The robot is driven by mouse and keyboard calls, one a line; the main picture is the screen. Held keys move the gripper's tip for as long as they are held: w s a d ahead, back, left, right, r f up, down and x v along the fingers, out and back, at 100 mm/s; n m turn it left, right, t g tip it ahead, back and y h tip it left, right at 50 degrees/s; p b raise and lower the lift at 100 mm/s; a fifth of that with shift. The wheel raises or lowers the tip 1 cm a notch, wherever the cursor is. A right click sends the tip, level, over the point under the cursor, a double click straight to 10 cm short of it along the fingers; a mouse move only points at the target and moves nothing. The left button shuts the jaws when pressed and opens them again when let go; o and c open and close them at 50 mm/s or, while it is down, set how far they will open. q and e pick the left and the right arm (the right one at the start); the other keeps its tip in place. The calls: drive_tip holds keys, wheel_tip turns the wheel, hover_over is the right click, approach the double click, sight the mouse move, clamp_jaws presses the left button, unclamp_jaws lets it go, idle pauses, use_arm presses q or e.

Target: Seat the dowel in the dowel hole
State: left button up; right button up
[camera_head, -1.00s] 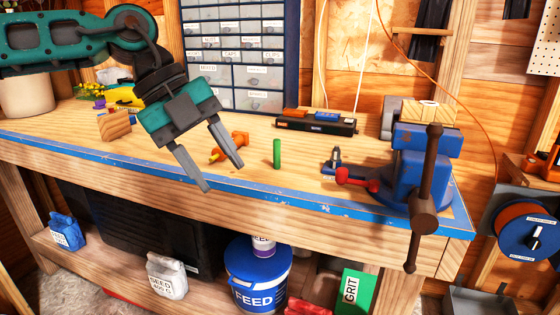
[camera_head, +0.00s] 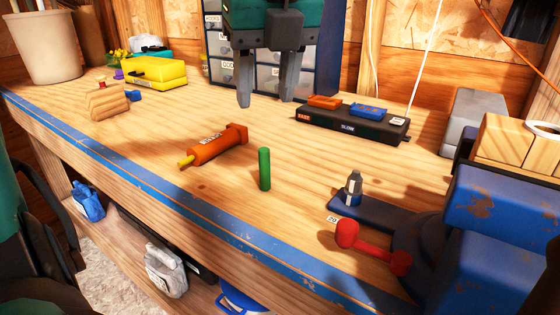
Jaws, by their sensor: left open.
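A green dowel (camera_head: 264,169) stands upright on the wooden bench, near the middle of the view. My left gripper (camera_head: 266,100) hangs with its fingers pointing down, above and behind the dowel in the picture. Its two fingers are apart with nothing between them, and it does not touch the dowel. A pale wooden block (camera_head: 506,145) sits at the blue vise (camera_head: 510,220) on the right, with a white ring on its top. I cannot make out a dowel hole for certain. My right gripper is not in view.
An orange tool (camera_head: 215,147) lies left of the dowel. A black tray (camera_head: 350,126) with orange and blue pieces lies behind it. A small dark bottle-like piece (camera_head: 353,188) and a red-knobbed handle (camera_head: 370,248) are to the right. Bench around the dowel is clear.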

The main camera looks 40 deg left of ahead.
use_arm(q)
drive_tip(key=b, duration=0.1)
hover_over(264, 150)
drive_tip(key=s, duration=0.1)
wheel_tip(264, 150, down, 6)
drive_tip(key=shift+w+d+b+x, duration=0.1)
drive_tip(key=shift+d+x, duration=0.1)
drive_tip(key=shift+x, duration=0.75)
drive_tip(key=shift+w+d+b+x, duration=0.1)
drive_tip(key=shift+d+x, duration=0.1)
drive_tip(key=shift+x, duration=0.8)
drive_tip(key=shift+w+d+b+x, duration=0.1)
drive_tip(key=shift+d+x, duration=0.1)
drive_tip(key=shift+x, duration=0.75)
drive_tip(key=shift+f, duration=0.1)
clamp_jaws()
